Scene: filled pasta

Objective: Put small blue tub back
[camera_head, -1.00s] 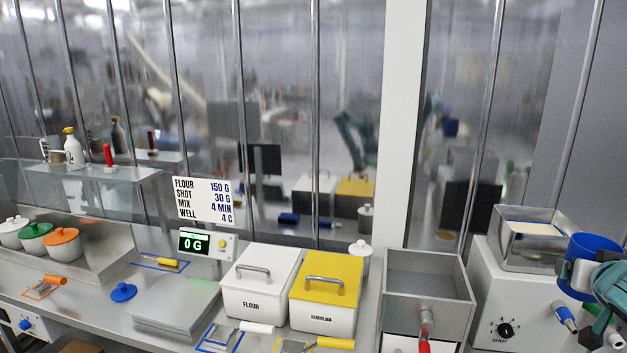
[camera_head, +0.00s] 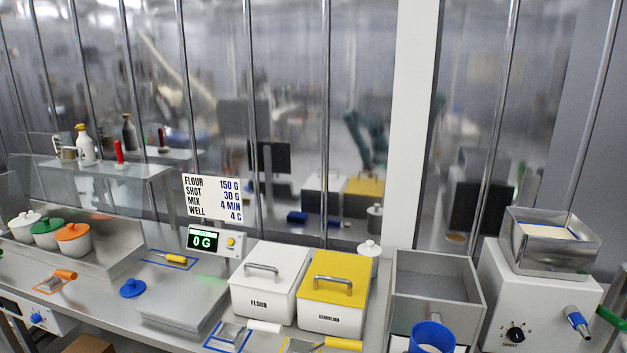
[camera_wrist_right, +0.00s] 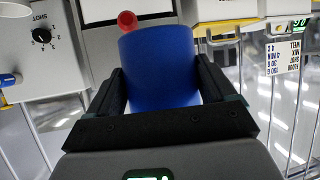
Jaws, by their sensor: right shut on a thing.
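The small blue tub (camera_head: 432,338) is at the bottom edge of the head view, in front of the open grey bin (camera_head: 436,277), with its open rim facing up. The right wrist view shows the tub (camera_wrist_right: 160,50) large between the two dark fingers of my right gripper (camera_wrist_right: 158,82), which is shut on it. A loose blue lid (camera_head: 132,288) lies on the steel bench, left of the scale plate (camera_head: 188,303). My left gripper is in neither view.
Pots with white, green (camera_head: 47,227) and orange lids (camera_head: 72,231) stand at the left. The flour box (camera_head: 262,297) and yellow-lidded semolina box (camera_head: 332,307) stand mid-bench. The shot machine (camera_head: 520,300) is at the right. The scale display (camera_head: 204,242) reads 0 G.

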